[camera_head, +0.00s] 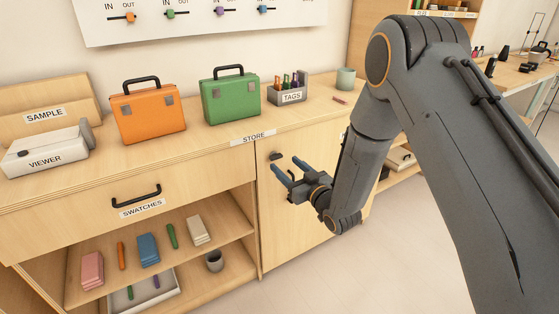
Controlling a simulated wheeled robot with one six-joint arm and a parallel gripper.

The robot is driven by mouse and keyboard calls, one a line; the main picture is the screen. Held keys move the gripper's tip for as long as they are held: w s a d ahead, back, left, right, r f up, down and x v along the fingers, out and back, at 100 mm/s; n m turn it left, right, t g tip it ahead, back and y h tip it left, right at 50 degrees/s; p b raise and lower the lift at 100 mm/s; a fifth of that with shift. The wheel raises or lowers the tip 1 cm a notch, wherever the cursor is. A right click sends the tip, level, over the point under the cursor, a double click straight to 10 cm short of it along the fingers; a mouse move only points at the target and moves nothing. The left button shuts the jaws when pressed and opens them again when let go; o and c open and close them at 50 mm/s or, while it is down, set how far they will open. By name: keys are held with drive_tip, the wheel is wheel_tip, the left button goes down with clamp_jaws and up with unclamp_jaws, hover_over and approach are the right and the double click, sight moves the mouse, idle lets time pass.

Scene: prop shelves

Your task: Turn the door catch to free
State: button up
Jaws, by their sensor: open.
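The cabinet door (291,228) is the plain wooden panel under the STORE label, right of the open shelves, and it looks shut. A small dark catch (276,155) sits near the door's top left edge. Its exact turn is too small to tell. My gripper (288,172) is open, its two blue-grey fingers pointing left toward the door's upper left part. The fingertips are close to the catch, just below and right of it. I cannot tell whether they touch it. Nothing shows between the fingers. My arm hides part of the door's right side.
On the cabinet top stand an orange case (147,113), a green case (230,99), a tag holder (288,92), a cup (345,79) and a viewer (47,150). A drawer handle (136,196) sticks out at left. Open shelves hold swatches. The floor in front is clear.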

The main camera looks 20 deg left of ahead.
sight(277, 158)
drive_tip(key=shift+x, duration=2.6)
drive_tip(key=c, duration=1.1)
drive_tip(key=shift+o, duration=0.2)
